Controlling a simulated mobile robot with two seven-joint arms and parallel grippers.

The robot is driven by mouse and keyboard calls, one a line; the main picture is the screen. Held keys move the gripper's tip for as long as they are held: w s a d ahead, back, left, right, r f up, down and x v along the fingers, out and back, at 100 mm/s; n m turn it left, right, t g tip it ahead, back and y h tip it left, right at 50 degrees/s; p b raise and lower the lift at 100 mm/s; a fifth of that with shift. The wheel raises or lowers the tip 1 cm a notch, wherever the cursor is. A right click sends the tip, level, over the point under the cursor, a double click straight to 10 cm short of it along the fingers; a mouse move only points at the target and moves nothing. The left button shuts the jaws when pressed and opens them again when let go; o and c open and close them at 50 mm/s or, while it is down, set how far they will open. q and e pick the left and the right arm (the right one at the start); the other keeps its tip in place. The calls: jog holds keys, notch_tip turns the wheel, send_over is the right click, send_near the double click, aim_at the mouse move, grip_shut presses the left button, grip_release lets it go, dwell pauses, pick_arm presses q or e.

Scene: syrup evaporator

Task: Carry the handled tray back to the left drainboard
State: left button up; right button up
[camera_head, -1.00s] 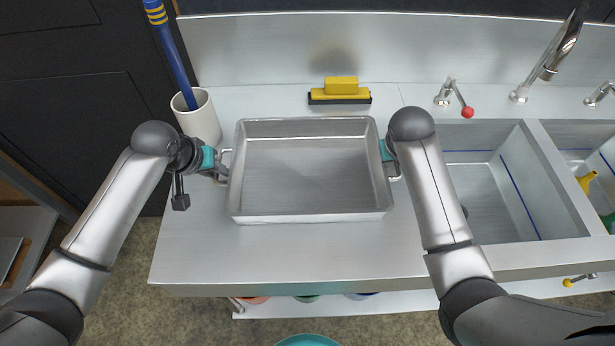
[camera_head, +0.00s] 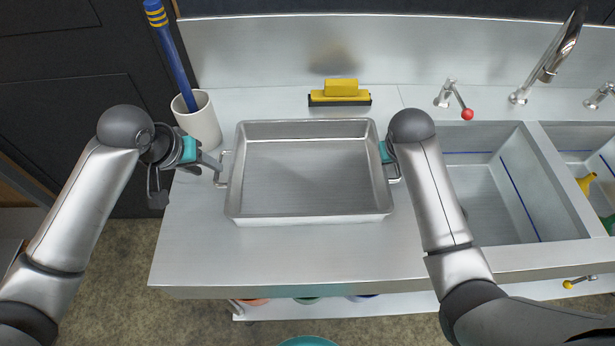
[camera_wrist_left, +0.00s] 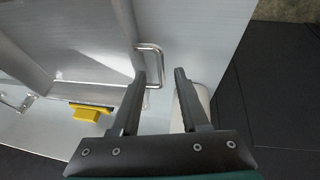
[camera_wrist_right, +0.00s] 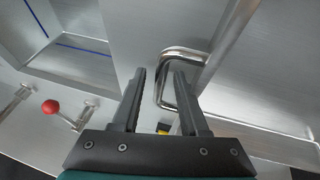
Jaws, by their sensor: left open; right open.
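The handled tray (camera_head: 305,175) is a shallow rectangular metal pan, empty, lying flat on the left drainboard (camera_head: 300,255). It has a wire handle on each short side. My right gripper (camera_head: 395,170) is at the right handle, mostly hidden by my arm. In the right wrist view its fingers (camera_wrist_right: 158,75) are open with the handle (camera_wrist_right: 168,75) between them.
A white cup (camera_head: 198,120) with a blue-handled tool (camera_head: 172,60) stands behind my left gripper. A yellow squeegee (camera_head: 341,94) lies behind the tray. The sink basin (camera_head: 490,190) is to the right, with a red-knobbed tap (camera_head: 466,113). The drainboard front is clear.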

jog(key=shift+a+r, duration=0.1)
jog(key=shift+r, duration=0.15)
pick_arm(q)
jog(key=shift+v, duration=0.9)
pick_arm(e)
jog(key=v, duration=1.1)
jog(key=shift+s+r, duration=0.2)
